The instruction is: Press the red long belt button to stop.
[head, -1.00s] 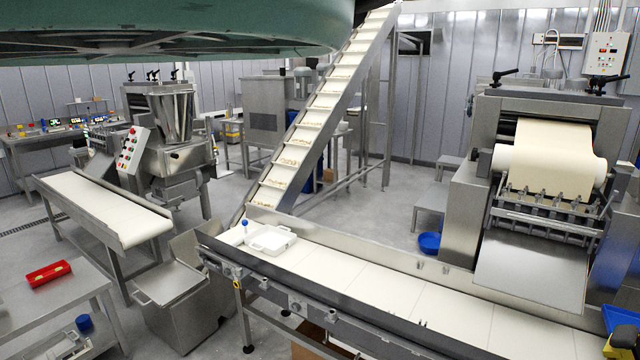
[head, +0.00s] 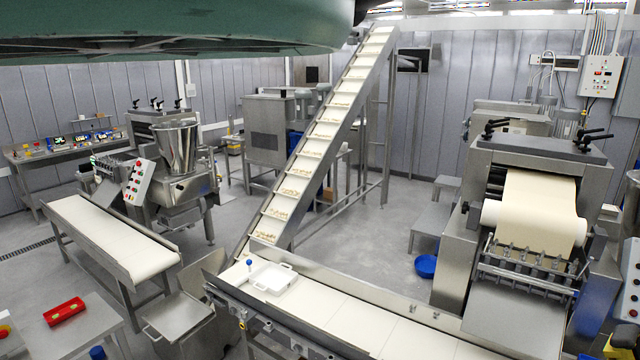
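The long white belt (head: 345,318) runs from the centre toward the lower right in the head view. A white tray (head: 272,279) and a small blue-topped item (head: 249,264) sit at its far end. A grey control box (head: 630,285) with small buttons is cut off at the right edge. I cannot tell from the picture which button belongs to the long belt. My gripper is not in view.
A shorter belt (head: 110,235) stands at left beside a machine with a button panel (head: 139,182). An inclined conveyor (head: 320,135) rises behind the long belt. A dough sheeter (head: 533,215) stands at right. Open floor (head: 350,225) lies between them.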

